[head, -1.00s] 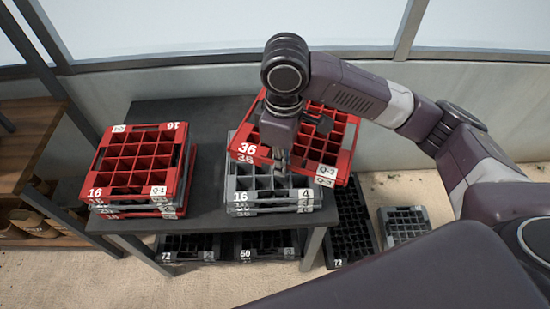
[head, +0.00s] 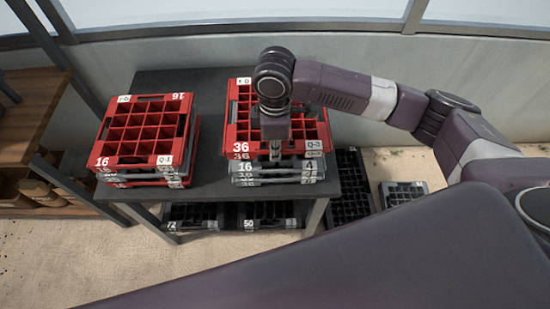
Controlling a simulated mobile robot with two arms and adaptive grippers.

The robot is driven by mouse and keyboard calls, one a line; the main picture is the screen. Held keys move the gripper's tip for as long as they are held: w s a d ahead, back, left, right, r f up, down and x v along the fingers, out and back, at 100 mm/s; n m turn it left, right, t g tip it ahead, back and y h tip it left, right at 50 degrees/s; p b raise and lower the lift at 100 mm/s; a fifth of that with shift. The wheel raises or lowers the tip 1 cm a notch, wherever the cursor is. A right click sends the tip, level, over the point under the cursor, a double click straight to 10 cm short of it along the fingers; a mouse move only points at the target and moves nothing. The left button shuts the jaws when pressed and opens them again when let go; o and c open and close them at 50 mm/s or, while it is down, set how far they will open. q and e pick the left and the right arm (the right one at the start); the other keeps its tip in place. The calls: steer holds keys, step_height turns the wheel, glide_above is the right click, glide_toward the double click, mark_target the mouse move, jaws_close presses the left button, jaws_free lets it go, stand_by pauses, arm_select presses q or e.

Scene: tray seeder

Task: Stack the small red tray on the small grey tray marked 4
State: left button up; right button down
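A red tray marked 36 and Q-3 (head: 308,136) lies squarely over the grey tray marked 16 and 4 (head: 284,167), which tops a stack on the right half of the dark table. The 36 and Q-3 labels show twice, one above the other. The red tray looks level, and its front edge lines up closely with the grey tray's. I cannot tell whether it bears fully on it. My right gripper (head: 275,151) is at the red tray's front wall and seems shut on it; the wrist partly hides the fingers. My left gripper is not in view.
Another stack, topped by a red tray marked 16 and Q-1 (head: 145,128), stands on the left of the table (head: 212,148). Black trays (head: 268,214) lie on the shelf below. More trays (head: 349,186) stand on the floor at right. A wooden rack (head: 36,115) stands at left.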

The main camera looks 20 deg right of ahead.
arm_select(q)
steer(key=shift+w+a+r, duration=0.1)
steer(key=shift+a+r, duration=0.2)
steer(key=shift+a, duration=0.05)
arm_select(e)
steer(key=shift+f, duration=2.75)
steer(key=c, duration=2.2)
jaws_free()
steer(key=shift+o, duration=0.2)
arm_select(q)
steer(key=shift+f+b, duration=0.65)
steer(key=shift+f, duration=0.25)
arm_select(e)
step_height(320, 180, up, 12)
steer(key=shift+a+r, duration=0.1)
steer(key=shift+r, duration=0.05)
